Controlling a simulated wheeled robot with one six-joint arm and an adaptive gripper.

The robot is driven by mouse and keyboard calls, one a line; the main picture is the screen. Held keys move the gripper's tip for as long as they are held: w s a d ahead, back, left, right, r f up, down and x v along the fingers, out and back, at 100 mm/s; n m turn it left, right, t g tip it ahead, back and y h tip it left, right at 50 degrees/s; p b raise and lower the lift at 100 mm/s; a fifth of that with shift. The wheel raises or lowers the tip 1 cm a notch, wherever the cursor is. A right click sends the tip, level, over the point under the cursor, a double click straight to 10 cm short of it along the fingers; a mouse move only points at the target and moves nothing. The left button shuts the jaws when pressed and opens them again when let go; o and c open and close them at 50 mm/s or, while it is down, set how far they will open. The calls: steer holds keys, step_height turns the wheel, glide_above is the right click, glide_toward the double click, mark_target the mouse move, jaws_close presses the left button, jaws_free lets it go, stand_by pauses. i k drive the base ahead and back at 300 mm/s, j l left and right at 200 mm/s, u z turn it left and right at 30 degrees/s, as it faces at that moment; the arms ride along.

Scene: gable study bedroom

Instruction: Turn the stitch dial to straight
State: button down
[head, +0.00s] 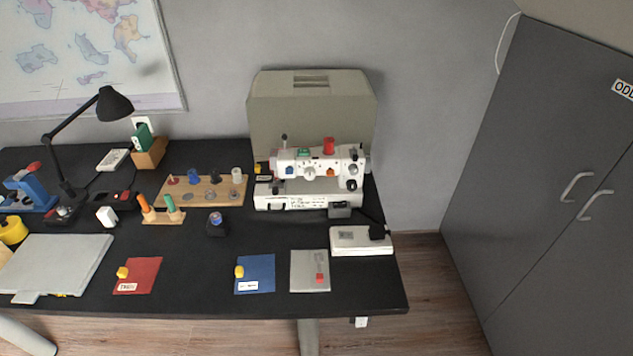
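A white sewing machine (300,195) stands at the back right of the black desk, facing me. Its front carries several small controls: a blue one (290,170) at the left, a round white dial (310,172) in the middle, an orange one (332,173) and grey-rimmed round knobs (352,170) at the right. The white dial may be the stitch dial, but its marks and pointer are too small to read. A red spool-like piece (328,146) stands on top. My gripper is not in view.
The black desk (190,290) holds a spool board (203,190), red (138,275), blue (255,273) and grey (310,271) mats, a white foot pedal (361,241) and a lamp (114,104). A beige cover (312,105) stands behind the machine. A grey wardrobe (530,160) is at the right.

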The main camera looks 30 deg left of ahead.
mark_target(353, 169)
steer(key=i+j, duration=0.2)
steer(key=j, duration=0.2)
steer(key=i+j, duration=0.2)
steer(key=j, duration=0.15)
steer(key=i+j, duration=0.2)
steer(key=j, duration=0.2)
